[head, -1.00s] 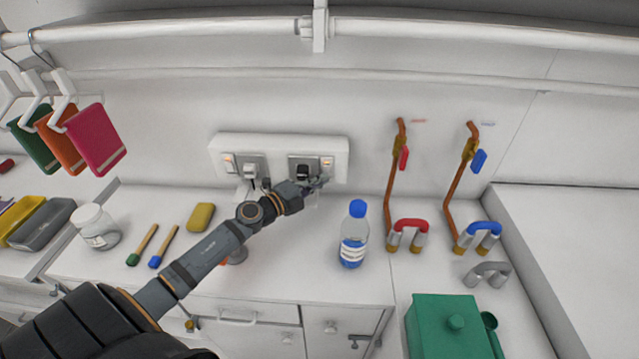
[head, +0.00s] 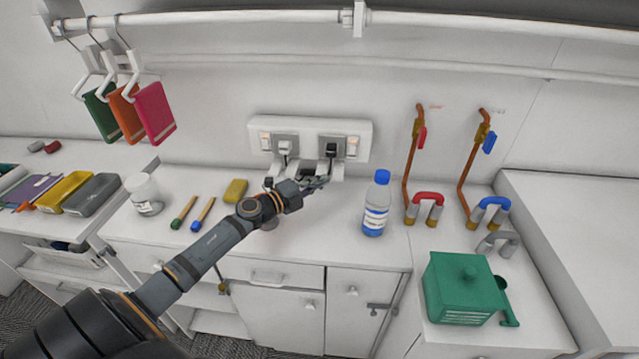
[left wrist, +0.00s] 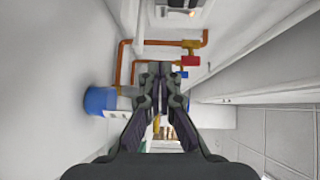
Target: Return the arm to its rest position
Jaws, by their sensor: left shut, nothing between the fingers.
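My left arm comes in from the lower left in the head view. Its gripper (head: 318,183) is shut and empty, in front of the wall just below the white socket panel (head: 309,127). It appears apart from the panel. A white plug (head: 284,147) and a black plug (head: 331,150) sit in the panel, with a small lit switch beside each. In the left wrist view my gripper (left wrist: 160,72) also shows with its fingers together and nothing between them. My right gripper is not in view.
A blue-capped bottle (head: 376,205) stands right of the gripper. A yellow sponge (head: 235,191), two brushes and a white jar (head: 145,193) are to the left. Pipes and a green box (head: 461,288) are to the right.

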